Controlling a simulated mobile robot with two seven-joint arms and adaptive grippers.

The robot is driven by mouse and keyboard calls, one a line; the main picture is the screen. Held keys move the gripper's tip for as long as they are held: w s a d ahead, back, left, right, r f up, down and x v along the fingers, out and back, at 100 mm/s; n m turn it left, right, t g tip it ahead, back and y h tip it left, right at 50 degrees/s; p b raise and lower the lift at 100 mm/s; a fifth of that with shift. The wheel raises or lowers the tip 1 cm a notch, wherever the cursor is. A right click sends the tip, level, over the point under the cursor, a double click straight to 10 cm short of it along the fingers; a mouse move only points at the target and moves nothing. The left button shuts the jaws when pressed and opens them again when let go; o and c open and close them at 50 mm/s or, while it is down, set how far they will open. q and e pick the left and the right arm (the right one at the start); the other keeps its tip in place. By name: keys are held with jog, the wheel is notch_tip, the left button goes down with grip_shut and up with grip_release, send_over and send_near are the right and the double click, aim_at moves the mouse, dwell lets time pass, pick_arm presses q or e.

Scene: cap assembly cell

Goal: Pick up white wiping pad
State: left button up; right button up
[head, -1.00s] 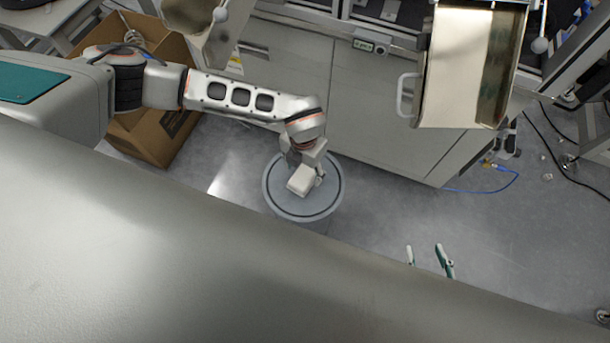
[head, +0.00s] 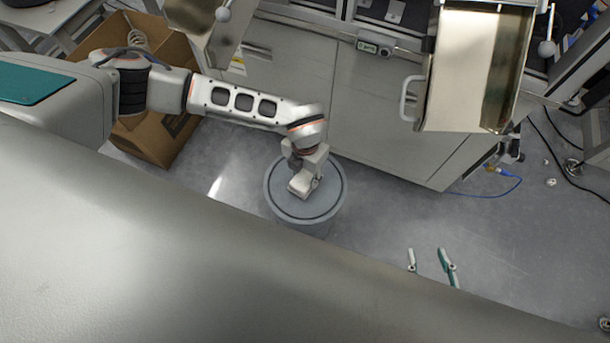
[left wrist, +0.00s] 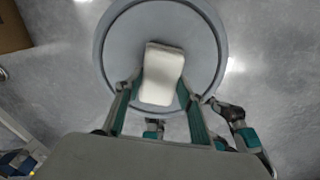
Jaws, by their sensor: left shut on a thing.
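The white wiping pad (left wrist: 162,72) shows in the left wrist view as a pale rounded block between the two green-lined fingers of my left gripper (left wrist: 154,92). The fingers are shut on its sides near its lower end. Behind it is the grey round top (left wrist: 120,45) of a drum-like stand. In the head view my left gripper (head: 303,183) is over this round top (head: 325,200), with the arm largely covering the pad. Whether the pad touches the top is unclear. My right gripper (head: 430,262) shows only its two green-and-grey fingertips, apart and empty.
A grey cabinet (head: 380,120) stands behind the round stand. An open cardboard box (head: 150,140) is at the left. A metal chute (head: 470,70) overhangs at the upper right. Cables lie on the floor at the right.

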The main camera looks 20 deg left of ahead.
pick_arm(q)
jog(key=r, duration=0.3)
jog(key=r+p, duration=0.1)
jog(key=shift+w+r, duration=0.25)
jog(key=shift+w, duration=0.05)
notch_tip(320, 180, up, 9)
jog(key=p, duration=0.3)
notch_tip(320, 180, up, 6)
send_over(306, 175)
jog(key=shift+s+p, duration=0.2)
jog(key=shift+p, duration=0.2)
pick_arm(e)
jog(key=shift+s+d+r, duration=0.15)
jog(key=shift+s+r, duration=0.05)
jog(key=shift+r, duration=0.2)
jog(key=shift+s+d+r, duration=0.1)
jog(key=shift+s+r, duration=0.05)
jog(key=shift+r, duration=0.25)
pick_arm(q)
jog(key=shift+f, duration=0.1)
jog(key=shift+o, duration=0.7)
